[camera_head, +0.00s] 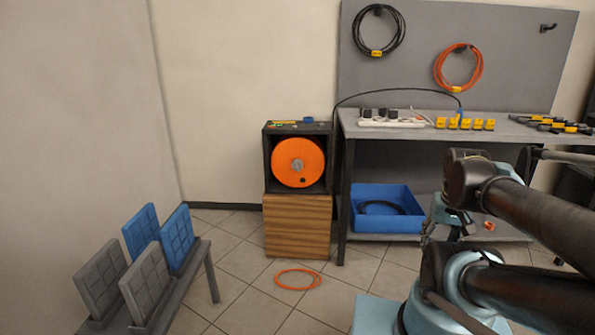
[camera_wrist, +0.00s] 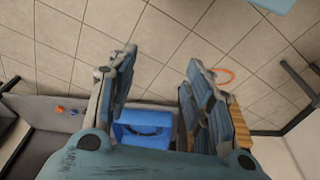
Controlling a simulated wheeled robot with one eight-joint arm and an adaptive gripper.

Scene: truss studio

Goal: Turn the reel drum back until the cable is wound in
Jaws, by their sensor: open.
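The reel drum (camera_head: 298,162) is an orange disc with a grey hub, facing me inside a dark open box. The box stands on a wooden block (camera_head: 297,228) left of the workbench. An orange loop of cable (camera_head: 297,279) lies on the floor in front of the block; it also shows in the wrist view (camera_wrist: 225,76). Whether it joins the drum I cannot tell. My gripper (camera_wrist: 155,75) is open and empty, with its fingers spread above the floor. In the head view it is right of the drum and well apart from it, partly hidden by my arm.
The workbench (camera_head: 345,130) carries a power strip (camera_head: 392,122) and several yellow-black items. A blue bin (camera_head: 385,222) with black cable sits on its lower shelf. Coiled cables hang on the grey board (camera_head: 420,60). A rack of panels (camera_head: 190,290) stands at left. Floor before the drum is mostly clear.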

